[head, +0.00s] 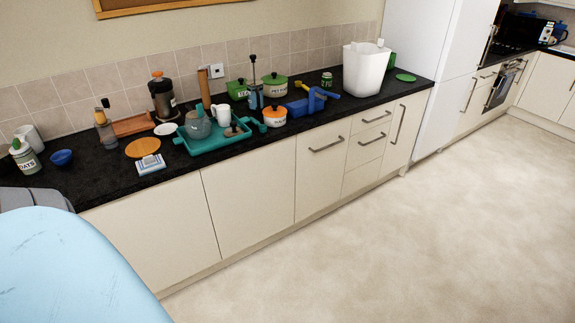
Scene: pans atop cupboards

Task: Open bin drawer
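The row of cream cupboard fronts runs under the black worktop in the head view. Two wide fronts at the left (150,235) and centre (247,195) show no handle. A front with a horizontal bar handle (326,144) is right of them. Then comes a narrow stack of drawers (365,155) with bar handles, and a front with an upright handle (398,123). All look shut. No marking shows which one is the bin drawer. Neither of my grippers is in view.
The black worktop (95,185) holds a teal tray (205,147), pots, jars and a white bin-like container (366,69). A white fridge (425,50) stands at the right end. The pale floor (400,240) before the cupboards is clear. A light blue shape fills the lower left.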

